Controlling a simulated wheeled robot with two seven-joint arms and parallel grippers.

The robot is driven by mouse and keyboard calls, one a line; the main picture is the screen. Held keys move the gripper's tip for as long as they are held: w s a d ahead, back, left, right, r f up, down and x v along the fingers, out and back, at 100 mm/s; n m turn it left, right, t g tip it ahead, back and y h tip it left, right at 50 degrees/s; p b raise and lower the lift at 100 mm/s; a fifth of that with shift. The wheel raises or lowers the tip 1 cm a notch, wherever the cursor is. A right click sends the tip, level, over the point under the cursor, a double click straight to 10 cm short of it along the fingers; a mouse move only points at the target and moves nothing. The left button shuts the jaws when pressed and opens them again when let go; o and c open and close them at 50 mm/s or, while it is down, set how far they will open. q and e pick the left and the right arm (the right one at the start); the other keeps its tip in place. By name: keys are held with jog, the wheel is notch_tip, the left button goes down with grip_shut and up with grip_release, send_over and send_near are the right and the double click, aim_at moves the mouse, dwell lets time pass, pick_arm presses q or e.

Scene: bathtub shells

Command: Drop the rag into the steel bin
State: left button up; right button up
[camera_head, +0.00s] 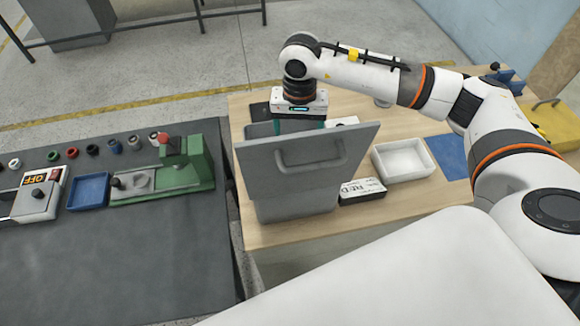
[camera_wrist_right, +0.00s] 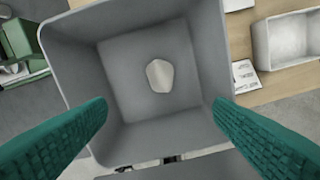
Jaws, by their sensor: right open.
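The steel bin (camera_head: 295,207) is a grey box on the wooden table, with its handled lid (camera_head: 310,150) raised and facing me. In the right wrist view I look down into the open bin (camera_wrist_right: 82,60). A pale, off-white lump that looks like the rag (camera_wrist_right: 160,76) shows inside it, against the bin floor and apart from both fingers. My right gripper (camera_head: 300,124) is above the bin behind the lid, which hides its fingertips. In the right wrist view its teal fingers (camera_wrist_right: 160,106) are wide apart with nothing between them. My left gripper is not in view.
A white tray (camera_head: 403,160), a small printed box (camera_head: 361,190) and a blue mat (camera_head: 449,157) are right of the bin. A dark bench on the left holds a green machine (camera_head: 196,165), a blue tray (camera_head: 88,191) and several small knobs.

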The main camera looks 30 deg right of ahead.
notch_tip(320, 180, up, 11)
jog(key=b, duration=0.3)
jog(key=shift+r+b, duration=0.15)
jog(key=shift+b, duration=0.25)
